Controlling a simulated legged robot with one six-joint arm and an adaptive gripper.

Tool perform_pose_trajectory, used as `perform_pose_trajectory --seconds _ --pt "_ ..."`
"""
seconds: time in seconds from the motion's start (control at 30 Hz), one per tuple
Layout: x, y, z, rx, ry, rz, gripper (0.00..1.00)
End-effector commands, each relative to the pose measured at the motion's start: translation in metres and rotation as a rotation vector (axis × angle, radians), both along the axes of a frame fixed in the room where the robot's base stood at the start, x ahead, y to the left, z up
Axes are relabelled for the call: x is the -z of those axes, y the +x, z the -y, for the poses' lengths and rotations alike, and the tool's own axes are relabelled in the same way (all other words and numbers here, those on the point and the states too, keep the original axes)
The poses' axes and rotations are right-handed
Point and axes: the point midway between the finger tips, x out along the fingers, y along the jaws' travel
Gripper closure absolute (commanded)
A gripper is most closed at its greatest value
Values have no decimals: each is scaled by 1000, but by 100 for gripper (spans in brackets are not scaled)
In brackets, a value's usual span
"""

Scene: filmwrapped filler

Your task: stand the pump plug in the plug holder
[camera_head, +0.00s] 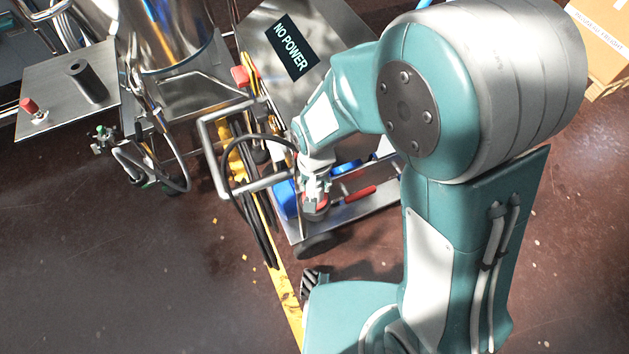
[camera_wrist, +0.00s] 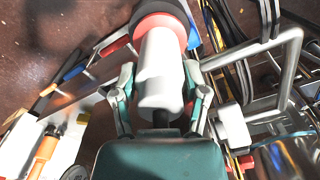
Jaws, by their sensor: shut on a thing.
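My gripper (camera_wrist: 160,98) is shut on the pump plug (camera_wrist: 160,72), a white cylinder with a salmon-red collar and a dark far end. In the head view my gripper (camera_head: 316,186) is low over the steel cart, and the plug's red part (camera_head: 315,208) shows just below it. I cannot tell whether the plug touches the cart. A short black open tube (camera_head: 89,80) stands on a steel plate at the far left. It may be the plug holder, but no label confirms it. The tube is well apart from my gripper.
The cart (camera_head: 350,218) carries a red-handled tool (camera_head: 354,197) and blue items. A bent steel handle (camera_head: 213,150) with hanging black cables stands left of my gripper. A red button (camera_head: 28,104) sits beside the tube. A "NO POWER" sign (camera_head: 290,49) lies behind. Bare floor is at lower left.

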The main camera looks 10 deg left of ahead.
Motion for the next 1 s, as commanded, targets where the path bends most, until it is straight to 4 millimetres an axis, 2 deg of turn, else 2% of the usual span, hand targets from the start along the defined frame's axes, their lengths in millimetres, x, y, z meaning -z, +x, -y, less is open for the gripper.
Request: perform_pose_trajectory --seconds 1.0 --pt "6 0 0 0 0 0 100"
